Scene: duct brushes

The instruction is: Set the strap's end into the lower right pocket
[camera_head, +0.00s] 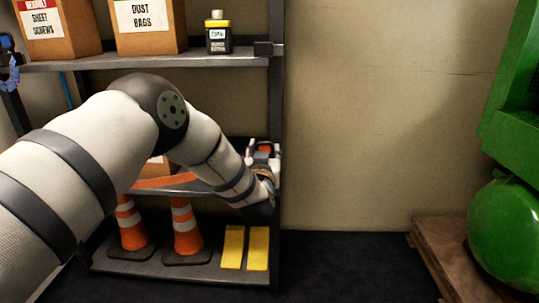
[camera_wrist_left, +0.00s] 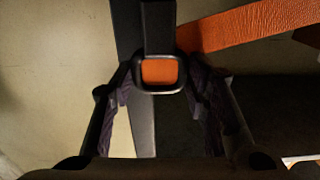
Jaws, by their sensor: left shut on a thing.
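The orange strap (camera_head: 165,181) runs along the middle shelf level behind my left arm. In the left wrist view the strap (camera_wrist_left: 250,25) comes in from the upper right towards a dark upright. My left gripper (camera_head: 264,150) is at the right post of the rack, its fingers on both sides of a dark-rimmed square piece (camera_wrist_left: 160,89) with an orange face. The fingers also show in the left wrist view (camera_wrist_left: 160,95). The gripper is shut on this piece, which appears to be the strap's end. The lower right pocket is not clearly distinguishable behind it. My right gripper is out of view.
A dark bracket (camera_head: 264,48) sits on the right post at the upper shelf. Boxes (camera_head: 148,28) and a black bottle (camera_head: 218,38) stand there. Traffic cones (camera_head: 186,232) and yellow pieces (camera_head: 232,247) are on the bottom shelf. The wall right of the rack is clear.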

